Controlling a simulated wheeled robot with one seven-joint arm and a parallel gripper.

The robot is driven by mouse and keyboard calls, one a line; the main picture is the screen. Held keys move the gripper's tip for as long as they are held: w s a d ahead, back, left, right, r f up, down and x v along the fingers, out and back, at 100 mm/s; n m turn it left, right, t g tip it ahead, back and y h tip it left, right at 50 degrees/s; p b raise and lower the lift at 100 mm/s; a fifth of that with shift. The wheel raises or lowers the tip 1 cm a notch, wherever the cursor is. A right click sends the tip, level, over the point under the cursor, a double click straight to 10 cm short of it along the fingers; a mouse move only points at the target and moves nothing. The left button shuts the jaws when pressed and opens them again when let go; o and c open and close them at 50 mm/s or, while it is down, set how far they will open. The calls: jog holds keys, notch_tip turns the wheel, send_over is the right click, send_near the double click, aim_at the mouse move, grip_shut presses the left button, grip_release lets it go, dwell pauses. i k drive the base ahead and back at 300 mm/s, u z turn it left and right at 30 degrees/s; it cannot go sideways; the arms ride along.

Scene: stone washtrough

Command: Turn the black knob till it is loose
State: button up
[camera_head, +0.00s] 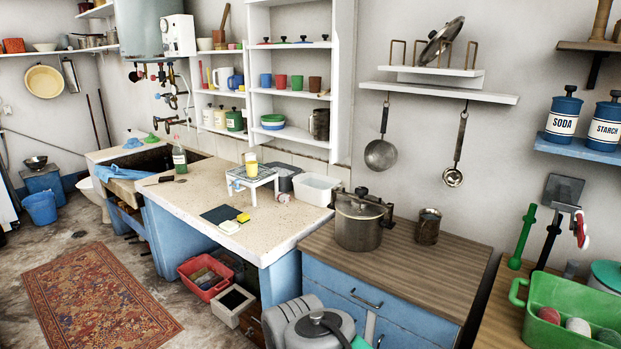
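A metal pot (358,234) with a lid stands upright on the wooden top of the blue cabinet, right of centre. A small black knob (361,192) sits at the middle of its lid, and dark clamp-like handles stick out at both sides. The knob is small in this view, and I cannot tell whether it is tight or loose. My gripper is not in view. Nothing is seen touching the pot.
A dark metal mug (428,226) stands right of the pot, and a white tub (316,189) left behind it. The wooden top (425,262) is clear in front. A green basket (570,310) is at lower right.

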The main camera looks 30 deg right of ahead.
aim_at(361, 191)
jog(key=z, duration=0.7)
jog(key=i, duration=1.8)
jog(key=z, duration=0.75)
